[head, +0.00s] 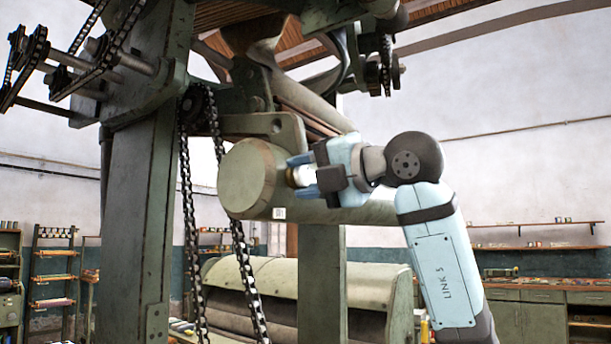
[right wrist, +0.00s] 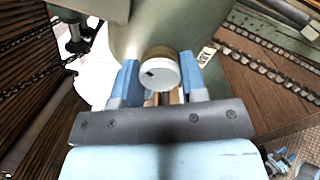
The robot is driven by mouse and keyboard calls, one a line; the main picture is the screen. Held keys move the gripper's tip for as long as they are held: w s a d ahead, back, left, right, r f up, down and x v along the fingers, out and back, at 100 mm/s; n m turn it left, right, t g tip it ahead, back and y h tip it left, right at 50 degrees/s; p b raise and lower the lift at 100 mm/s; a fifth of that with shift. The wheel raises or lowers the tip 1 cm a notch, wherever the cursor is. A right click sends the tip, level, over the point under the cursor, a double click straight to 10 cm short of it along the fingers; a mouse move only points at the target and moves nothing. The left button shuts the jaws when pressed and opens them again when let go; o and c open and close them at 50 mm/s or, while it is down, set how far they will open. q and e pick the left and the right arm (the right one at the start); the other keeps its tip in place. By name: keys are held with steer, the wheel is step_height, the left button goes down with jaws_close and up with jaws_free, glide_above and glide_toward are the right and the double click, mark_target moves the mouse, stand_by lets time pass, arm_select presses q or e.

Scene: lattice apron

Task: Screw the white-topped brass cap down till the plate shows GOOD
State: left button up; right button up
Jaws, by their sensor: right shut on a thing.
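The brass cap with a white top (right wrist: 160,73) sits against the side of a green cylindrical housing (head: 247,178). Its white face bears a small dark mark. My right gripper (right wrist: 159,78) has its blue fingers on either side of the cap and is shut on it. In the head view the cap (head: 303,176) shows partly between the fingers, with brass at its left. A small pale plate (right wrist: 207,55) is on the housing beside the cap. It also shows in the head view (head: 279,213); its lettering is too small to read. My left gripper is not in view.
A green machine column (head: 140,200) and hanging drive chains (head: 186,210) stand left of the housing. A rounded green machine cover (head: 370,285) lies below. Workbench cabinets (head: 540,315) and wall shelves are at the back right. Open air surrounds my right arm on its right.

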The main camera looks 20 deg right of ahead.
steer(key=o, duration=0.9)
steer(key=shift+b+v, duration=1)
steer(key=shift+v, duration=6)
